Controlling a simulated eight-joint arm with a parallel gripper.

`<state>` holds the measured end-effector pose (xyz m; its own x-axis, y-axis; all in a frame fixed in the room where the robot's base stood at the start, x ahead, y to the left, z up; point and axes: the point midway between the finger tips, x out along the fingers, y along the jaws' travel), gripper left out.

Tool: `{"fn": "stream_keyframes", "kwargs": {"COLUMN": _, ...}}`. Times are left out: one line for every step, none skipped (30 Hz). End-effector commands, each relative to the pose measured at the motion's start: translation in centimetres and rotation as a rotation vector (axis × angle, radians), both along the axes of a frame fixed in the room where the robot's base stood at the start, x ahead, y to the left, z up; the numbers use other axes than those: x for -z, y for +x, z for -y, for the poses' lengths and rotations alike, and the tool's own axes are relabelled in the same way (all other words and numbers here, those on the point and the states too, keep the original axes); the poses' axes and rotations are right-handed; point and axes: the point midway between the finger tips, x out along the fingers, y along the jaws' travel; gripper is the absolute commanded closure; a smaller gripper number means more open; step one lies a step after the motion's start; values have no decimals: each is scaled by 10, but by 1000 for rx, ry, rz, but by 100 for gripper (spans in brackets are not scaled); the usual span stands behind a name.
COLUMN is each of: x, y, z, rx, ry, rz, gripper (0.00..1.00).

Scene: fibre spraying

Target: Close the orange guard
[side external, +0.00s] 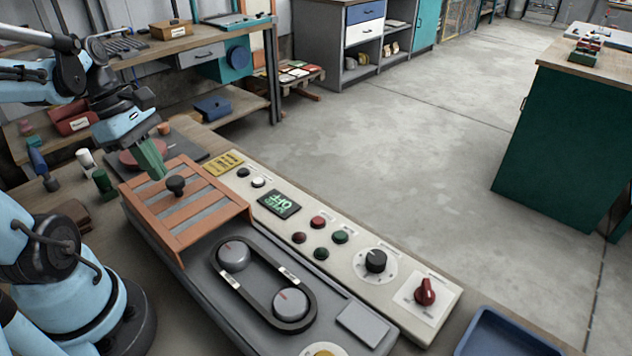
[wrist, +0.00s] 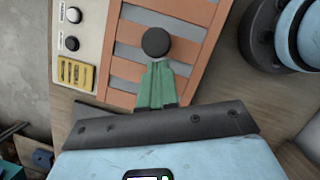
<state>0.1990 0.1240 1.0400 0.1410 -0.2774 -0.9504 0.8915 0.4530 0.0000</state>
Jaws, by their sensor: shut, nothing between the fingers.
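The orange guard (side external: 190,212) is a slatted panel at the far end of the grey machine bed (side external: 190,268). A dark round knob (side external: 175,184) stands up from it. The belt and its two pulleys (side external: 262,280) lie uncovered nearer the camera. My gripper (side external: 160,176) has green fingers, shut and empty, just beside the knob on its far side. In the wrist view the fingertips (wrist: 156,66) reach to the edge of the knob (wrist: 156,42), over the guard (wrist: 190,75). I cannot tell whether they touch it.
A pale control panel (side external: 330,240) with buttons, dials and an OFF display (side external: 279,204) runs along the machine's right side. A yellow label (side external: 223,162) sits at its far end. Small bottles (side external: 103,183) stand left of the guard. A blue tray (side external: 510,335) lies at lower right.

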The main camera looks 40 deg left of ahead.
Motion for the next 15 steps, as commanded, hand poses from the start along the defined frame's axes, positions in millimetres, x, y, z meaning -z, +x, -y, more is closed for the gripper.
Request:
{"fn": "stream_keyframes", "kwargs": {"x": 0, "y": 0, "z": 0, "rx": 0, "ry": 0, "rz": 0, "gripper": 100}}
{"fn": "stream_keyframes", "kwargs": {"x": 0, "y": 0, "z": 0, "rx": 0, "ry": 0, "rz": 0, "gripper": 100}}
{"fn": "stream_keyframes", "kwargs": {"x": 0, "y": 0, "z": 0, "rx": 0, "ry": 0, "rz": 1, "gripper": 100}}
{"fn": "stream_keyframes", "kwargs": {"x": 0, "y": 0, "z": 0, "rx": 0, "ry": 0, "rz": 1, "gripper": 100}}
{"fn": "stream_keyframes", "kwargs": {"x": 0, "y": 0, "z": 0, "rx": 0, "ry": 0, "rz": 1, "gripper": 100}}
{"fn": "stream_keyframes", "kwargs": {"x": 0, "y": 0, "z": 0, "rx": 0, "ry": 0, "rz": 1, "gripper": 100}}
{"fn": "stream_keyframes", "kwargs": {"x": 0, "y": 0, "z": 0, "rx": 0, "ry": 0, "rz": 1, "gripper": 100}}
{"fn": "stream_keyframes", "kwargs": {"x": 0, "y": 0, "z": 0, "rx": 0, "ry": 0, "rz": 1, "gripper": 100}}
{"fn": "stream_keyframes", "kwargs": {"x": 0, "y": 0, "z": 0, "rx": 0, "ry": 0, "rz": 1, "gripper": 100}}
{"fn": "stream_keyframes", "kwargs": {"x": 0, "y": 0, "z": 1, "rx": 0, "ry": 0, "rz": 0, "gripper": 100}}
{"fn": "stream_keyframes", "kwargs": {"x": 0, "y": 0, "z": 1, "rx": 0, "ry": 0, "rz": 0, "gripper": 100}}
{"fn": "stream_keyframes", "kwargs": {"x": 0, "y": 0, "z": 3, "rx": 0, "ry": 0, "rz": 0, "gripper": 100}}
{"fn": "stream_keyframes", "kwargs": {"x": 0, "y": 0, "z": 4, "rx": 0, "ry": 0, "rz": 0, "gripper": 100}}
{"fn": "stream_keyframes", "kwargs": {"x": 0, "y": 0, "z": 7, "rx": 1, "ry": 0, "rz": 0, "gripper": 100}}
{"fn": "stream_keyframes", "kwargs": {"x": 0, "y": 0, "z": 10, "rx": 2, "ry": -1, "rz": 1, "gripper": 100}}
